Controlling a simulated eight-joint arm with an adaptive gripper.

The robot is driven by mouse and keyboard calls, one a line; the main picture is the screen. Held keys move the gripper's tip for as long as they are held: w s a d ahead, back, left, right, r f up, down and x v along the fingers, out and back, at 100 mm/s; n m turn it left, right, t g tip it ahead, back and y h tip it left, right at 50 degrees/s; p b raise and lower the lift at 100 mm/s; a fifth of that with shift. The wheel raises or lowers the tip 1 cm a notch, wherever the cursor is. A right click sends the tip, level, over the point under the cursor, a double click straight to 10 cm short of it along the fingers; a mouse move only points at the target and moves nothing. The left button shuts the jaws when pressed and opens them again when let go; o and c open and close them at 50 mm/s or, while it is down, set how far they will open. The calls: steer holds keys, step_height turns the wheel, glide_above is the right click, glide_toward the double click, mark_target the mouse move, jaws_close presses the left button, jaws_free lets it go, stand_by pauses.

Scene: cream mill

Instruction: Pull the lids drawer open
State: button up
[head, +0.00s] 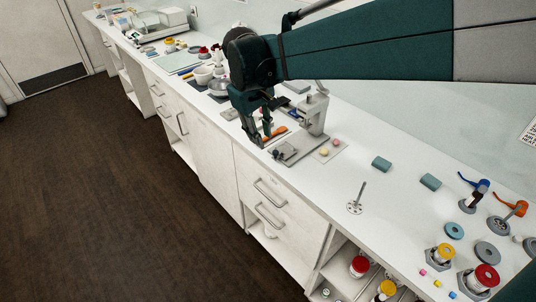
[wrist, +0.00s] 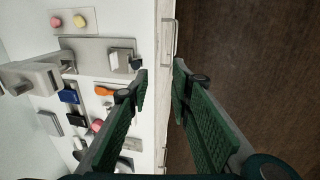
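My gripper (wrist: 160,75) is open and empty, its two green fingers spread, pointing over the counter's front edge. In the head view my gripper (head: 260,136) hangs at the front of the counter, above and left of two stacked drawers. The upper drawer (head: 287,207) and lower drawer (head: 283,231) each have a bar handle and look shut. In the wrist view a bar handle (wrist: 169,40) lies beyond the fingertips, apart from them. I cannot read any label, so I cannot tell which drawer holds lids.
A grey press (head: 312,113) on a metal plate stands on the counter beside my gripper. Another drawer handle (head: 182,123) is farther left. Small parts, including a red-capped jar (head: 486,276), crowd the right end. The dark floor (head: 110,200) before the cabinets is clear.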

glide_toward(266, 194)
steer(key=shift+f, duration=0.15)
stand_by(0.5)
steer(key=shift+w+d+f+b, duration=0.2)
steer(key=shift+f+b, duration=0.1)
steer(key=shift+f, duration=0.9)
steer(key=shift+w+d+f+b, duration=0.15)
steer(key=shift+f+b, duration=0.1)
steer(key=shift+f, duration=1)
steer(key=shift+w+d+f+b, duration=0.1)
steer(key=shift+w+f+b, duration=0.15)
steer(key=shift+f, duration=0.95)
jaws_close()
